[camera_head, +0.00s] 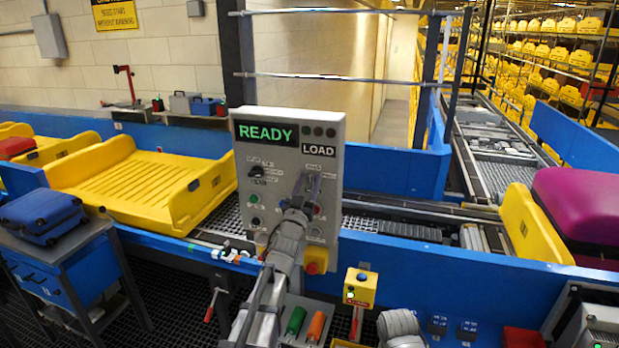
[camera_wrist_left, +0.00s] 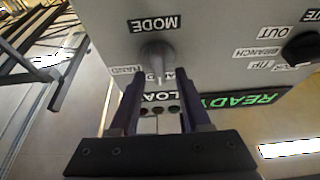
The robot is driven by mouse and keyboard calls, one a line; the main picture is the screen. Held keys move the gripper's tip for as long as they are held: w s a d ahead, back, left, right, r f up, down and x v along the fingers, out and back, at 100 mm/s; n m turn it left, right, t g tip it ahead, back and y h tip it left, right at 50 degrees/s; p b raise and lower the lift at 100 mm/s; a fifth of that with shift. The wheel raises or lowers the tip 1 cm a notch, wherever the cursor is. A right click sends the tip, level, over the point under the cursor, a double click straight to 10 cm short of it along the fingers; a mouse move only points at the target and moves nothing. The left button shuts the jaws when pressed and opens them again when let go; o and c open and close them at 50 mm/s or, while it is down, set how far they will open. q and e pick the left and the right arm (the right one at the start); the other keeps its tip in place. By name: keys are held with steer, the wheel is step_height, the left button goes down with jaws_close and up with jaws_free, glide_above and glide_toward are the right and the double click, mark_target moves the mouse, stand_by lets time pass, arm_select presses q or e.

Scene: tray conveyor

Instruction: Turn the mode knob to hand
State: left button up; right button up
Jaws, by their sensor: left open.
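The grey control panel (camera_head: 330,225) shows a green READY display (camera_head: 266,133) and a LOAD label. My left gripper (camera_head: 308,188) is in front of the panel's upper right part and hides the mode knob in the head view. In the left wrist view the panel appears upside down. The grey mode knob (camera_wrist_left: 156,57) is there, beside the MODE label (camera_wrist_left: 153,23), with a HAND label (camera_wrist_left: 125,70) to its left. The left fingers (camera_wrist_left: 160,95) are open, one to each side of the knob's line. Whether they touch it I cannot tell. My right gripper is not in view.
A black knob (camera_head: 257,171) sits on the panel's left, with a red-and-yellow stop button (camera_head: 316,262) low on it. A yellow tray (camera_head: 130,180) is on the conveyor at left. A blue suitcase (camera_head: 43,215) lies on a cart. A magenta suitcase (camera_head: 580,205) is at right.

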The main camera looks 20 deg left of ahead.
arm_select(q)
steer(key=shift+w, duration=0.15)
jaws_close()
stand_by(0.5)
